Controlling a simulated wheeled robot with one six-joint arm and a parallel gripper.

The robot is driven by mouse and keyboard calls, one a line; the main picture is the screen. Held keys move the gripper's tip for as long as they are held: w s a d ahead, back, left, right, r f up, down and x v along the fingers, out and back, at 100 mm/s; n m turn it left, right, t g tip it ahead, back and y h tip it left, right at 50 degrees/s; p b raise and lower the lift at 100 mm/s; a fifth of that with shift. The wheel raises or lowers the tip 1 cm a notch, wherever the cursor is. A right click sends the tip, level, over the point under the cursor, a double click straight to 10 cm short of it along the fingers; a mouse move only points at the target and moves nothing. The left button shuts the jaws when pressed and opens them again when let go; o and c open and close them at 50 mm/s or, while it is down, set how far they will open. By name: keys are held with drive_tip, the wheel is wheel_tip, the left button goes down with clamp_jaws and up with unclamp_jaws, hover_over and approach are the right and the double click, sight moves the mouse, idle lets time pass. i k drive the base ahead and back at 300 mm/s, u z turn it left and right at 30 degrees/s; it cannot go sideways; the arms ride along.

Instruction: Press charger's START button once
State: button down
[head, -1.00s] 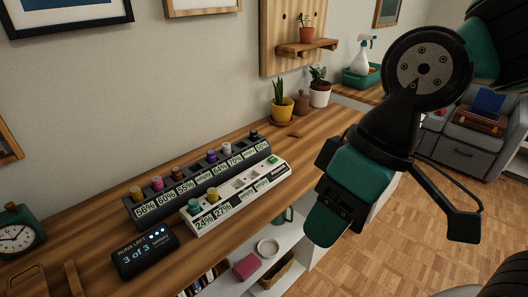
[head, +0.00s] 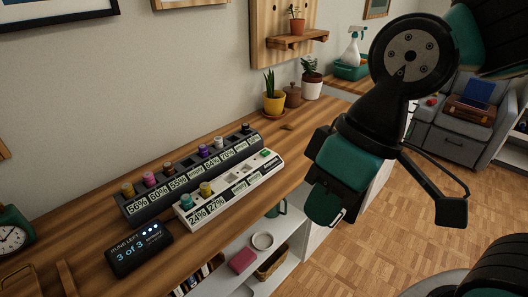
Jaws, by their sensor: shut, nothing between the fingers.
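The white charger (head: 216,201) lies on the wooden desk, with a teal-topped and a yellow-topped cell in its left slots, reading 24% and 27%. Its other slots look empty. A green button (head: 265,153) sits at the charger's far right end; its lettering is too small to read. My gripper (head: 336,214) is shut and empty, pointing down to the right of the charger, apart from it and the button. Its fingertips are small and partly hidden by its teal housing.
A dark rack (head: 134,209) of cells with percentage displays stands behind the charger. A black display (head: 138,249) reads "3 of 3" at front left. A clock (head: 14,238) stands far left. Potted plants (head: 274,103) stand at the desk's far end.

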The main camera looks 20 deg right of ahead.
sight(265, 153)
drive_tip(key=u, duration=1.25)
drive_tip(key=i, duration=0.4)
drive_tip(key=z, duration=0.9)
